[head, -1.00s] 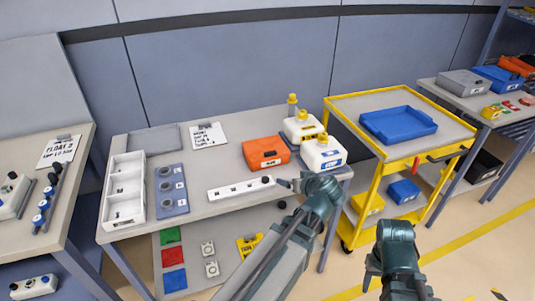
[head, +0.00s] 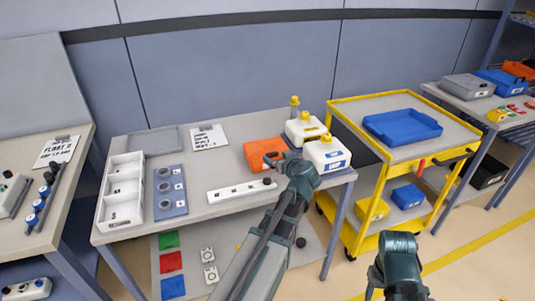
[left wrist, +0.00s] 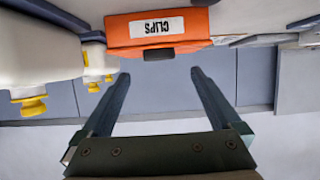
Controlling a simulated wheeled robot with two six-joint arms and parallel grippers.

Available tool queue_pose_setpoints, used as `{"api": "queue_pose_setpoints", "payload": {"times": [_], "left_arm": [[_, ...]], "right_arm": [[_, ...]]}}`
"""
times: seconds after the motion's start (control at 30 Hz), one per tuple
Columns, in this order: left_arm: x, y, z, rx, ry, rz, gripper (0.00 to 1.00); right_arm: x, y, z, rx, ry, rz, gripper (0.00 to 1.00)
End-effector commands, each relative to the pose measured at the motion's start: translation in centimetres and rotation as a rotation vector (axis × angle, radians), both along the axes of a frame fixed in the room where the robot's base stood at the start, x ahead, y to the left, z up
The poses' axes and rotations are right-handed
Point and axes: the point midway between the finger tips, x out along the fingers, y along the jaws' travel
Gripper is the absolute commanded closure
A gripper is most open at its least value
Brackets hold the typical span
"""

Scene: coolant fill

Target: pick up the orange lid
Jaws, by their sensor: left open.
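The orange lid (head: 262,152) is a boxy orange piece with a white CLIPS label and a dark tab, at the back of the main bench, left of two white jugs. In the left wrist view the orange lid (left wrist: 178,30) appears upside down, just beyond the fingertips and roughly centred on the gap. My left gripper (head: 272,160) is at the lid's front right, partly covering it. In the left wrist view the left gripper (left wrist: 160,76) is open, with nothing between its fingers. My right arm shows at the bottom right, but its fingers do not.
White jugs with yellow caps (head: 326,155) (head: 304,129) stand close right of the lid. A white strip (head: 241,191) lies in front. A yellow cart (head: 378,165) stands right.

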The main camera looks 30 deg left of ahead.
Motion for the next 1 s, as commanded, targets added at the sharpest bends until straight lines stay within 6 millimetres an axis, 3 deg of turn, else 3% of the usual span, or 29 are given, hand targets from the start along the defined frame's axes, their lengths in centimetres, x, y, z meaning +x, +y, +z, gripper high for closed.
{"api": "queue_pose_setpoints", "payload": {"times": [0.27,0.53,0.7,0.9,1.0], "left_arm": [[0.3,0.4,-0.3,0.000,0.000,0.000,0.03],[2.2,2.4,-2.4,-0.001,0.000,0.003,0.03],[3.3,3.7,-2.8,-0.001,0.001,0.001,0.03],[3.2,3.7,-2.6,-0.001,0.001,0.000,0.03],[3.2,3.6,-2.6,-0.001,0.001,0.000,0.19]], "right_arm": [[0.0,0.0,-0.3,0.000,0.000,0.000,0.50],[0.0,0.0,-2.4,0.000,0.000,0.000,0.50],[0.0,0.0,-2.8,0.000,0.000,0.000,0.50],[0.0,0.0,-2.6,0.000,0.000,0.000,0.50],[0.0,0.0,-2.6,0.000,0.000,0.000,0.50]]}}
